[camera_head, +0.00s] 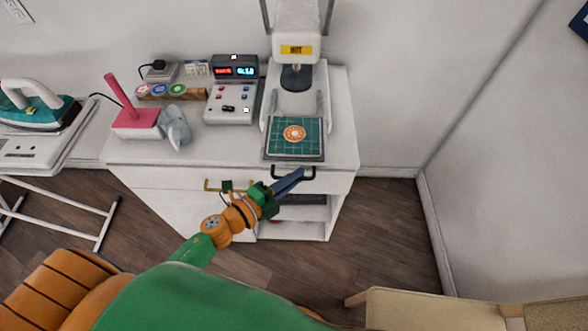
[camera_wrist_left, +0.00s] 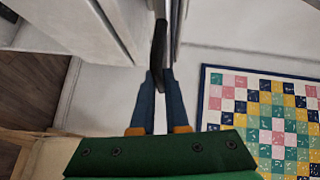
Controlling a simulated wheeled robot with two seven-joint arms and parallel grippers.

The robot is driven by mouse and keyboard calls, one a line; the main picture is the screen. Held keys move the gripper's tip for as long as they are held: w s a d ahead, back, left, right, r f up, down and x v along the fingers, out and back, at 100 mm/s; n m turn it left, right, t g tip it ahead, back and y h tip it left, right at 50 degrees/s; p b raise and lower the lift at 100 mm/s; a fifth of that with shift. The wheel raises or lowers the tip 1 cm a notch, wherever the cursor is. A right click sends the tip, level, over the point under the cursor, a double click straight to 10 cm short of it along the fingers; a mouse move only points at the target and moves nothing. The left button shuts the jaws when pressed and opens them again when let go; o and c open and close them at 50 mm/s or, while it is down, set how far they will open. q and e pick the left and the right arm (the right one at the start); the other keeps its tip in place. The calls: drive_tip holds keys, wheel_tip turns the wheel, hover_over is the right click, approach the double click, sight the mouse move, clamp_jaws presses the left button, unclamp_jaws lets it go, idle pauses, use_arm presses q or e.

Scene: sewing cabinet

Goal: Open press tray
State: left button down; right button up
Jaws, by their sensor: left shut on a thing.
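The heat press (camera_head: 297,48) stands on the white cabinet with a yellow "HOT" label on its head. Its press tray (camera_head: 270,155) sits at the front, bearing a green grid mat (camera_head: 312,148) with a round orange and white patch (camera_head: 294,133). A black handle (camera_head: 310,172) is at the tray's front edge. My left gripper (camera_head: 298,173) reaches up from the lower left and is shut on this handle. In the left wrist view, the left gripper's blue fingers (camera_wrist_left: 159,85) close around the dark handle (camera_wrist_left: 159,45). My right gripper is not visible.
A control box (camera_head: 232,95), a pink stand (camera_head: 135,120) and a grey elephant (camera_head: 174,125) are left of the press. An iron (camera_head: 40,108) is at far left. Floor right of the cabinet is clear.

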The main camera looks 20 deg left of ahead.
use_arm(q)
drive_tip(key=c, duration=0.9)
unclamp_jaws()
drive_tip(key=shift+w+d, duration=0.1)
drive_tip(key=shift+w, duration=0.05)
drive_tip(key=b+v, duration=0.1)
drive_tip(key=v, duration=0.6)
